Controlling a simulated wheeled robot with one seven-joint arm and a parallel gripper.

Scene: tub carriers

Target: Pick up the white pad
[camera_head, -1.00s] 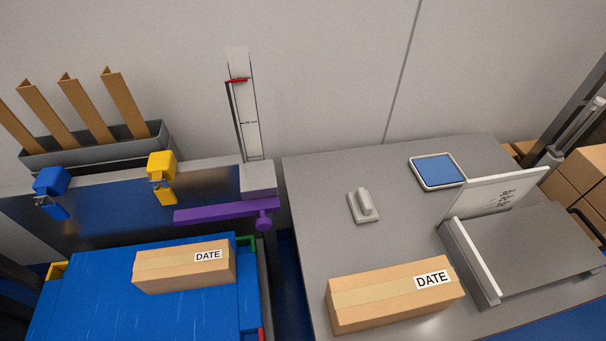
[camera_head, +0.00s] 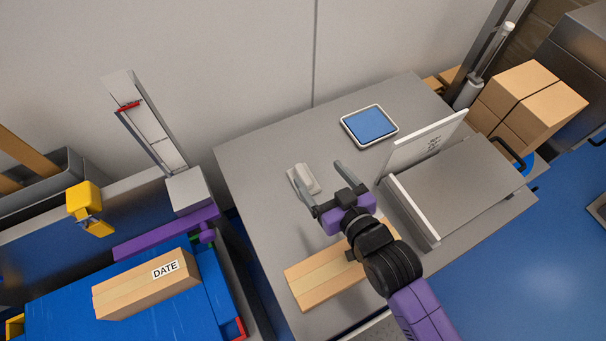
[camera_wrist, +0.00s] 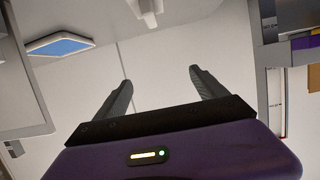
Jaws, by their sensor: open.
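The white pad (camera_head: 307,179), a small flat block with a raised grip on top, sits on the grey table beside my gripper's fingers in the head view. I cannot tell the exact height of the fingers above the table.
A white-rimmed tray with a blue face (camera_head: 369,125) lies behind and right of the pad. A raised grey platform with a white upright panel (camera_head: 424,143) stands right. A cardboard box (camera_head: 318,278) lies in front, partly behind my arm. A purple bar (camera_head: 160,235) is left.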

